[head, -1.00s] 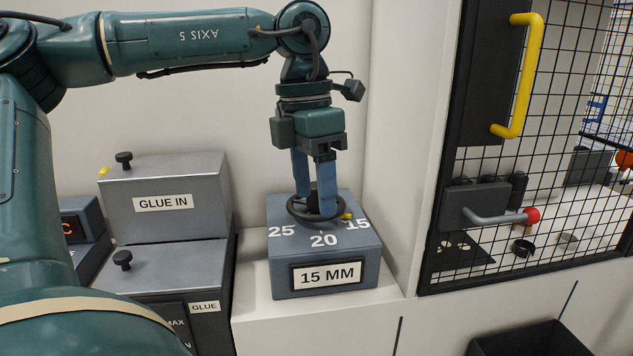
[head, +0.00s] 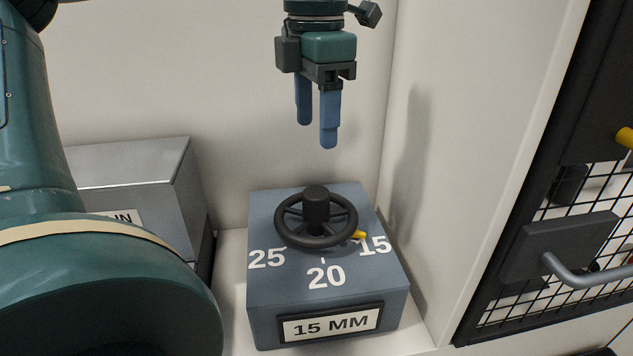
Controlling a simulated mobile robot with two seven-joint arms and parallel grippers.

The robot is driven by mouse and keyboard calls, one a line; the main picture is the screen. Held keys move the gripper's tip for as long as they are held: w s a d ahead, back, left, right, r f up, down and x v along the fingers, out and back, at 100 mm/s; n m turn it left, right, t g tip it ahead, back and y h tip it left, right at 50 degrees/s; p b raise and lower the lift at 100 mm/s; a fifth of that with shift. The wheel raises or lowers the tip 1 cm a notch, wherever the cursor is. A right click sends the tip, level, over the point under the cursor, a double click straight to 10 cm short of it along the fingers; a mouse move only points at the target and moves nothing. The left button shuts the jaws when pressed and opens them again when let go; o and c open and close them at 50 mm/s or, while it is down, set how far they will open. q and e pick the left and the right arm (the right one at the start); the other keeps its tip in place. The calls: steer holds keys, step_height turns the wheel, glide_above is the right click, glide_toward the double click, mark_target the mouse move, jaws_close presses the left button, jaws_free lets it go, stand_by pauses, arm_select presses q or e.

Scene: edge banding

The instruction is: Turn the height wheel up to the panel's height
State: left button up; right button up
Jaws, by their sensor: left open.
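The height wheel (head: 290,236) is a black spoked handwheel with a central knob (head: 316,206). It sits on top of a blue-grey box (head: 270,308) marked 25, 20 and 15. Its yellow pointer (head: 358,235) is at the 15 mark, and the front plate (head: 331,325) reads 15 MM. My left gripper (head: 316,135) is open and empty, with its two blue fingers pointing down, well above the wheel and not touching it. The panel cannot be made out in this view. My right gripper is not in view.
A grey metal glue box (head: 140,170) stands left of the wheel box, partly hidden by my arm. A white wall (head: 440,150) rises close on the right, then a black mesh door (head: 550,240) with a grey lever handle (head: 590,278). The space above the wheel is free.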

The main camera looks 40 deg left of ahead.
mark_target(315, 192)
arm_select(q)
step_height(315, 192, down, 12)
steer(key=shift+s+f+p, duration=0.15)
steer(key=shift+p, duration=0.35)
steer(key=shift+f, duration=0.35)
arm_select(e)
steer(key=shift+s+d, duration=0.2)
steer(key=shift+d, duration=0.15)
arm_select(q)
steer(key=c, duration=0.8)
steer(key=shift+c, duration=0.9)
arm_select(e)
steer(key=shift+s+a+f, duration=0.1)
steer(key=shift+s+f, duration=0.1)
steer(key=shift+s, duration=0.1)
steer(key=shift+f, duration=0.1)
